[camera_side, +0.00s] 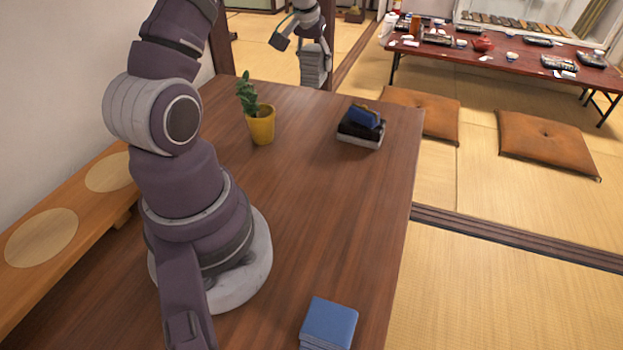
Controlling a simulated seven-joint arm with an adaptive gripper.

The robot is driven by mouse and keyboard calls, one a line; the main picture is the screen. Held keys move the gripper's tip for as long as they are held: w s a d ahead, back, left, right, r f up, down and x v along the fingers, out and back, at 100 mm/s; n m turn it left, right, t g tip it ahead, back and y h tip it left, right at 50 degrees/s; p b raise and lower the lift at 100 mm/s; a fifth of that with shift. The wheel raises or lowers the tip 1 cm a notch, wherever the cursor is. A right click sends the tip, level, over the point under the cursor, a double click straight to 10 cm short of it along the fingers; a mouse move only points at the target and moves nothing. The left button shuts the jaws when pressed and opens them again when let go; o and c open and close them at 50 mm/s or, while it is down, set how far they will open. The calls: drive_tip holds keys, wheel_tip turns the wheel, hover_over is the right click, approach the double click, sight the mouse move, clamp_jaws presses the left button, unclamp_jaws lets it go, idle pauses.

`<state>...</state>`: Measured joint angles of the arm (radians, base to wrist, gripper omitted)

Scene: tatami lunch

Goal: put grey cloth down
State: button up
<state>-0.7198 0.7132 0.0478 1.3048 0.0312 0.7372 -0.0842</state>
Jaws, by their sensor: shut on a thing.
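My gripper (311,42) is at the top of the side view, reached out past the yellow pot. It is shut on a grey, layered bundle that looks like the folded grey cloth (314,68). The cloth hangs upright below the fingers, by the far edge of the brown table (300,190). I cannot tell whether it is over the table top or just beyond the edge, or whether it touches anything. The exact finger contact is too small to make out.
A yellow pot with a green plant (260,125) stands near the table's far left. Folded blue cloths (329,322) lie at the front edge. The middle of the table is clear.

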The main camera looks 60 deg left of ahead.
drive_tip(key=a+f, duration=0.1)
drive_tip(key=f, duration=0.2)
drive_tip(key=a+f, duration=0.1)
drive_tip(key=f, duration=0.3)
drive_tip(key=a+f, duration=0.1)
drive_tip(key=f, duration=0.2)
drive_tip(key=shift+w+a+f, duration=0.1)
drive_tip(key=shift+a+f, duration=0.1)
drive_tip(key=shift+a, duration=0.1)
drive_tip(key=shift+f, duration=0.1)
drive_tip(key=o, duration=1.1)
drive_tip(key=shift+o, duration=0.2)
